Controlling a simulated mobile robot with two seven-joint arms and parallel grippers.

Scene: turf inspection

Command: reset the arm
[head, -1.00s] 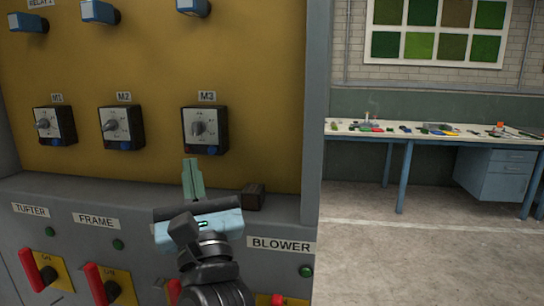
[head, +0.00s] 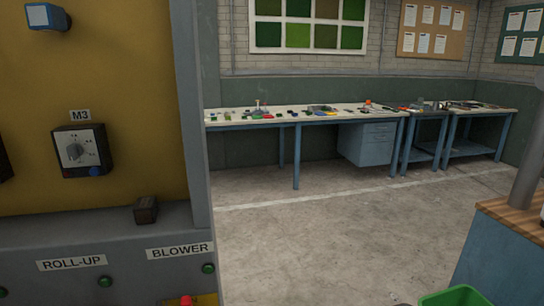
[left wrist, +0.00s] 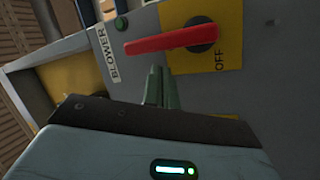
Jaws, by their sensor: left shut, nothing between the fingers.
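My left gripper (left wrist: 157,72) shows in the left wrist view, its green fingers together with nothing between them. The fingertips lie just below a red switch handle (left wrist: 172,40) in the picture; I cannot tell whether they touch it. The handle lies across a yellow plate (left wrist: 228,15) marked OFF, beside the BLOWER label (left wrist: 107,53). Neither of my grippers is in the head view.
The grey and yellow control panel (head: 110,185) fills the left of the head view, with the M3 dial (head: 80,150) and a small dark block (head: 146,210) on its ledge. A workbench (head: 250,120) stands behind open floor (head: 300,240). A green bin (head: 458,295) is at the lower right.

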